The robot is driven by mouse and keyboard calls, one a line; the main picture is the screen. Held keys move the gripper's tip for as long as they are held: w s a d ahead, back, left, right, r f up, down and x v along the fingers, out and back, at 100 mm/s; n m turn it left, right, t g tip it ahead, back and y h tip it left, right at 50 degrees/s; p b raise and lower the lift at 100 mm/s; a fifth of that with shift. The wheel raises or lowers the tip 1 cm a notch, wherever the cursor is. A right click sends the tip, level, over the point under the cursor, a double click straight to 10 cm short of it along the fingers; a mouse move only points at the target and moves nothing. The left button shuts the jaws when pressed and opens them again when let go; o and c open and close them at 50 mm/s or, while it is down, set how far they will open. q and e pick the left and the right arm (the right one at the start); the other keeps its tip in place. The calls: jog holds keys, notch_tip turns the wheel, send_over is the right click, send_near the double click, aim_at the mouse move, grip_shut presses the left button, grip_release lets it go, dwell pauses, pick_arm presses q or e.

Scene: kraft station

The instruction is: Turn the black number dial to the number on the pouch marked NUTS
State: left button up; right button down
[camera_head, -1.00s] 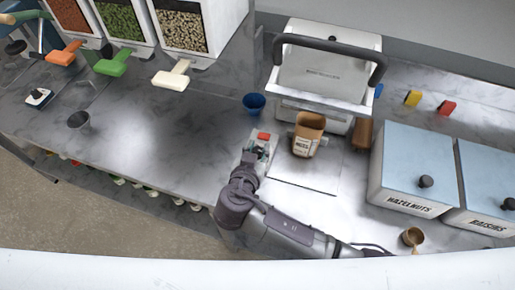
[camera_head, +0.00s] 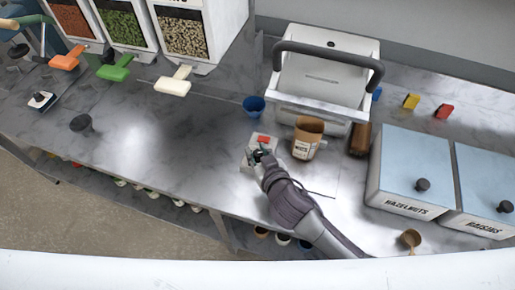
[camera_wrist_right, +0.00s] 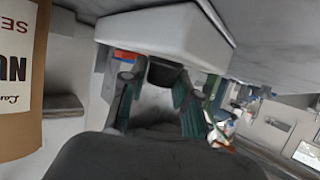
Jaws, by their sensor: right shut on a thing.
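A brown pouch (camera_head: 307,140) with a white label stands upright in front of the white machine; its number is too small to read. A small pale unit (camera_head: 250,158) with a red top part stands just left of the pouch. My right gripper (camera_head: 262,156) is at the near side of this unit. In the right wrist view its green-padded fingers (camera_wrist_right: 162,80) are shut around the black dial (camera_wrist_right: 166,73). The dial's numbers are hidden. My left gripper is not in view.
A blue cup (camera_head: 254,105) stands behind the small unit. The white sealing machine (camera_head: 325,75) is behind the pouch. Hazelnut and raisin bins (camera_head: 408,165) stand right, with a brass scoop (camera_head: 411,238) in front.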

jog(key=shift+n+y, duration=0.4)
jog(key=c, duration=0.8)
grip_release()
jog(key=shift+c, duration=0.2)
jog(key=v, duration=1.2)
jog(key=shift+d+r, duration=0.1)
